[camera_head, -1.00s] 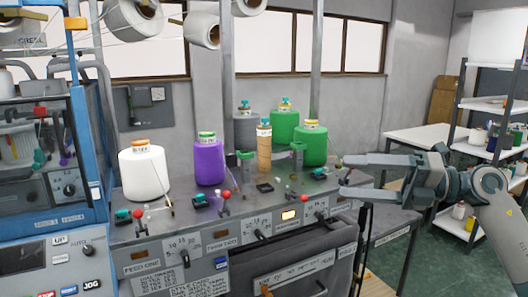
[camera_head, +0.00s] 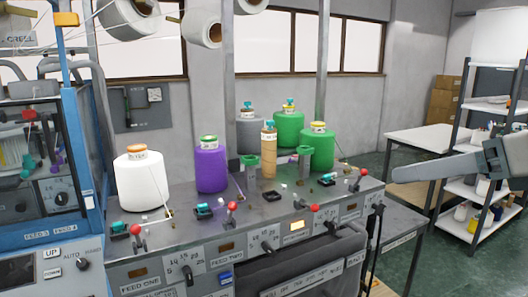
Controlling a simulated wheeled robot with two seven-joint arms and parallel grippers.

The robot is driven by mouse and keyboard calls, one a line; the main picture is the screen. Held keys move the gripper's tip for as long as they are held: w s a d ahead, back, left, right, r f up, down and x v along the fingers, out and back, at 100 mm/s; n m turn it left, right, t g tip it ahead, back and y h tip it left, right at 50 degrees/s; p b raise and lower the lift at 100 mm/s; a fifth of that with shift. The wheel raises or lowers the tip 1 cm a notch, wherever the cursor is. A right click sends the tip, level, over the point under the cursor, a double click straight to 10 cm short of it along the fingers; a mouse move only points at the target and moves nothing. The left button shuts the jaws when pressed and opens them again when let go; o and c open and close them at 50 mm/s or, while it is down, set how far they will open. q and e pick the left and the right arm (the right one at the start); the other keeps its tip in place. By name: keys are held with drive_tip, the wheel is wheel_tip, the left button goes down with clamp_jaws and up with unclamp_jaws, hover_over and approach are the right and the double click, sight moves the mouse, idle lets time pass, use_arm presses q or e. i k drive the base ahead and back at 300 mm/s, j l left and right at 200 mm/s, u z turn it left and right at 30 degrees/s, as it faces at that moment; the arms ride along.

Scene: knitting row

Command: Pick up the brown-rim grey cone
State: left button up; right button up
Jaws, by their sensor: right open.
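The grey cone (camera_head: 250,136) stands upright at the back of the machine's metal top. My right gripper (camera_head: 402,174) is at the right, well away from the cone and to the right of the machine top, with a grey finger pointing left. It is open and I see nothing in it. My left gripper is not in view.
Two green cones (camera_head: 318,152) stand right of the grey one, a purple cone (camera_head: 211,168) and white cone (camera_head: 142,184) to its left. Red-knobbed levers (camera_head: 314,209) line the front edge. A metal post (camera_head: 228,80) rises behind. A shelf rack (camera_head: 490,190) stands at the right.

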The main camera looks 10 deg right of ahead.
sight(269, 138)
drive_tip(key=i+j, duration=0.2)
drive_tip(key=i, duration=0.2)
drive_tip(key=i+j, duration=0.2)
drive_tip(key=i, duration=0.2)
drive_tip(key=i+j, duration=0.25)
drive_tip(key=i, duration=0.15)
